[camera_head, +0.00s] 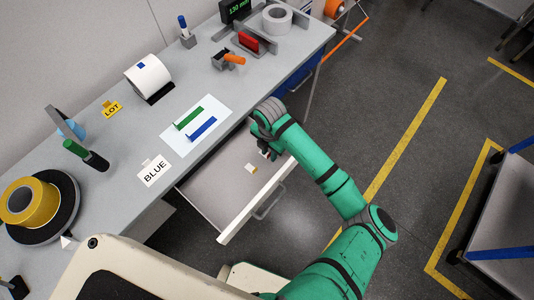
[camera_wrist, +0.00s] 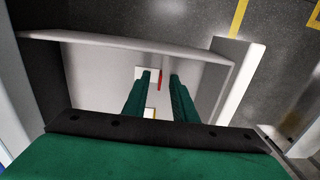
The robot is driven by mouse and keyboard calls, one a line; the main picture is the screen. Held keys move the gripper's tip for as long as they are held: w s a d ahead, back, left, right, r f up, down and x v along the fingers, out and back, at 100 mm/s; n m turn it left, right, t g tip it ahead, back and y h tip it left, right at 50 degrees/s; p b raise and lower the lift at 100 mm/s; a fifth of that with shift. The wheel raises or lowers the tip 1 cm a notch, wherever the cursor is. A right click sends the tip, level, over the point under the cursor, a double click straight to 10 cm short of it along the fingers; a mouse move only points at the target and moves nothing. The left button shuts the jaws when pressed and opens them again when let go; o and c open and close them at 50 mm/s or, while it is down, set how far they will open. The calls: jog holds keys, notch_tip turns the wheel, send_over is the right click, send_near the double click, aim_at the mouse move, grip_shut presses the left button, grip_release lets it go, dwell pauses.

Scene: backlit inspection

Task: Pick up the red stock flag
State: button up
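A small red piece (camera_wrist: 160,80), which looks like the red stock flag, shows in the wrist view inside the open drawer, beside a small white patch. My gripper (camera_wrist: 158,82) is open, its two green fingers apart on either side of the red piece. I cannot tell whether the fingers are down at its height; no grip shows. In the head view my gripper (camera_head: 268,154) is over the right part of the drawer (camera_head: 213,190), and the red piece is hidden there behind my arm.
A small white and yellow piece (camera_head: 251,168) lies in the drawer near my gripper. The drawer's front wall (camera_head: 257,203) is close by. The bench holds a BLUE card (camera_head: 154,171), a white sheet with green and blue strips (camera_head: 197,124), a red block (camera_head: 249,41) and tape rolls.

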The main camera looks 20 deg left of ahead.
jog(key=shift+f, duration=0.2)
jog(key=shift+c, duration=0.3)
jog(key=shift+w, duration=0.1)
grip_shut()
jog(key=shift+a, duration=0.1)
jog(key=shift+d+r, duration=0.1)
jog(key=shift+d, duration=0.1)
